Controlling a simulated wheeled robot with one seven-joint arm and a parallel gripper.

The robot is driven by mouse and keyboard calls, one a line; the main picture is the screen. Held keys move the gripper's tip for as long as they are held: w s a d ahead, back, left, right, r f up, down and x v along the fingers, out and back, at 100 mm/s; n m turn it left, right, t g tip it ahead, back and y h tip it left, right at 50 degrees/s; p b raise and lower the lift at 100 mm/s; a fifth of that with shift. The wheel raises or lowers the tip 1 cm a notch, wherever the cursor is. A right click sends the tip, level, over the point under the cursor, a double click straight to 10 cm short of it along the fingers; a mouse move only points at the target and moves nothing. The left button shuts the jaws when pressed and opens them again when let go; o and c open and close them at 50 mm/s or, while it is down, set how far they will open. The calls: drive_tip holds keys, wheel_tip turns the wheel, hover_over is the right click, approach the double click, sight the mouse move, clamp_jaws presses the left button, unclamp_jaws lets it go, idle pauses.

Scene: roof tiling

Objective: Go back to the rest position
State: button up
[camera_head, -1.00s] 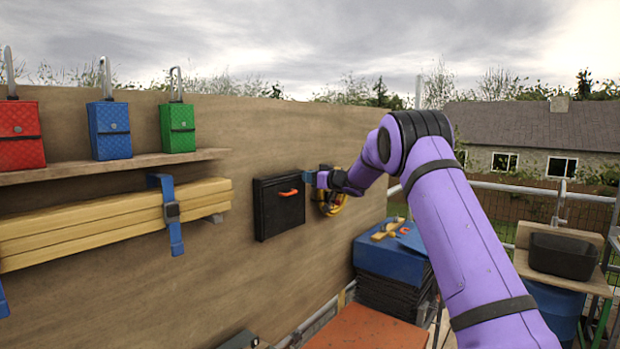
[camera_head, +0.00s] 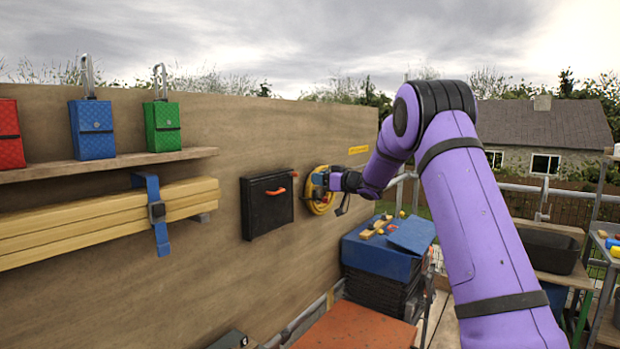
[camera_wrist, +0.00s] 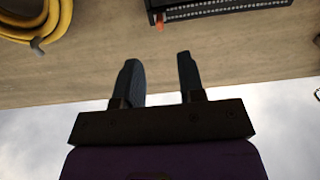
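My gripper shows in the wrist view (camera_wrist: 160,75) with its two dark fingers apart and nothing between them, so it is open. In the head view my gripper (camera_head: 318,180) is small, in front of the coiled yellow hose or cable (camera_head: 321,204) on the wooden wall and right of the black box (camera_head: 267,206) with an orange handle. The wrist view shows the yellow coil (camera_wrist: 38,30) at upper left and the edge of the black box (camera_wrist: 225,8) at upper right, both apart from the fingers. My purple arm reaches in from the lower right.
A shelf (camera_head: 100,165) at left holds red, blue and green pouches. Strapped yellow planks (camera_head: 100,222) hang below it. A blue-topped stack (camera_head: 378,258) with small items stands below my forearm. A black tub (camera_head: 548,248) is at right, beside a rack.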

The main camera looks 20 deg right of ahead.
drive_tip(key=shift+s+d, duration=0.35)
drive_tip(key=shift+s, duration=0.2)
drive_tip(key=s+a+r+m+t+h, duration=0.1)
drive_tip(key=s+a+r+m+h, duration=0.15)
drive_tip(key=s+r+h, duration=0.5)
drive_tip(key=s+a+r+m+g+h, duration=0.1)
drive_tip(key=s+r+m+h, duration=0.1)
drive_tip(key=s, duration=0.4)
drive_tip(key=s+a+r+m+g+h, duration=0.1)
drive_tip(key=s+r+m, duration=0.15)
drive_tip(key=s, duration=0.35)
drive_tip(key=s+a+f+g, duration=0.3)
drive_tip(key=s+f, duration=0.1)
drive_tip(key=s, duration=0.8)
drive_tip(key=s+a+f+g+y, duration=0.1)
drive_tip(key=s+a+f+g, duration=0.2)
drive_tip(key=s, duration=0.9)
drive_tip(key=s+a+f+n+g, duration=0.1)
drive_tip(key=s+a+f+g, duration=0.2)
drive_tip(key=s, duration=0.9)
wheel_tip(320, 180, down, 2)
drive_tip(key=shift+s+a+f, duration=0.2)
drive_tip(key=shift+s+a, duration=0.2)
drive_tip(key=shift+a, duration=0.25)
drive_tip(key=shift+y, duration=0.25)
